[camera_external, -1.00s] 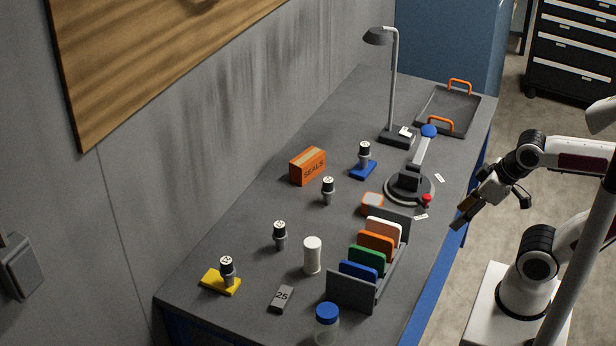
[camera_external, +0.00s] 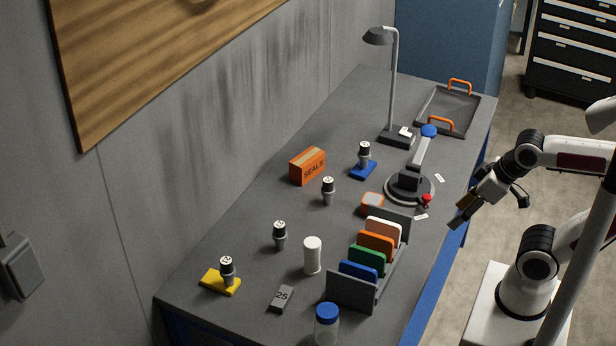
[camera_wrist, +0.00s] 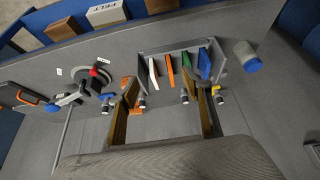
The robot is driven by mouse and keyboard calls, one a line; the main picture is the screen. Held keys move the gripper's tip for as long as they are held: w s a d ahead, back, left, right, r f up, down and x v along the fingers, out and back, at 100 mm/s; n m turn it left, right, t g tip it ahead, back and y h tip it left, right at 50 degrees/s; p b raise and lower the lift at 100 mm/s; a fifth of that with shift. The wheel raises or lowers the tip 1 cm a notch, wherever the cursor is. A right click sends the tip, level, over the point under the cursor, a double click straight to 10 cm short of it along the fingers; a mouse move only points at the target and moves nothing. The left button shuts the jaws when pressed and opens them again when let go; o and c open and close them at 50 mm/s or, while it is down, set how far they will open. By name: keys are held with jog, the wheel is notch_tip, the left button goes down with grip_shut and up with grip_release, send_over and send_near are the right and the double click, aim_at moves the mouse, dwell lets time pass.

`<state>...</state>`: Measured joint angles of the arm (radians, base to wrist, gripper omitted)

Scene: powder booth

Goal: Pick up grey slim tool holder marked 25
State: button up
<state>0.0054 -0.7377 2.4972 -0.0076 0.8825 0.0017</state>
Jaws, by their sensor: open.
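A slim grey block marked 25 (camera_external: 281,299) lies flat and bare near the table's front, right of the yellow block; I cannot pick it out in the wrist view.
A rack with coloured plates (camera_external: 350,292) and a white cylinder (camera_external: 312,256) stand right of the block, with a blue-lidded jar (camera_external: 326,325) in front. An orange box (camera_external: 307,166), a lamp (camera_external: 391,100), a round fixture (camera_external: 409,188) and a tray (camera_external: 427,108) stand further back.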

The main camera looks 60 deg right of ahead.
jog(key=w+d+f+t+h, duration=0.1)
jog(key=w+d+t, duration=0.1)
jog(key=w+d, duration=0.75)
jog(key=w+d+f+t+h, duration=0.15)
jog(key=w+d, duration=0.25)
jog(key=w, duration=1.1)
jog(key=w+d+f+n+t+y, duration=0.1)
jog(key=w+d+f+n+t, duration=0.1)
jog(key=w+d+f, duration=0.35)
jog(key=t+y, duration=0.2)
jog(key=y, duration=0.1)
send_near(333, 190)
jog(key=shift+w+d, duration=0.3)
jog(key=shift+w, duration=0.25)
jog(key=shift+w+d, duration=0.25)
jog(key=shift+w, duration=0.3)
jog(key=shift+s+f+t+y, duration=0.2)
jog(key=shift+f+t+y, duration=0.45)
jog(key=shift+f, duration=0.4)
jog(key=shift+w+a, duration=0.1)
jog(key=shift+x, duration=1.25)
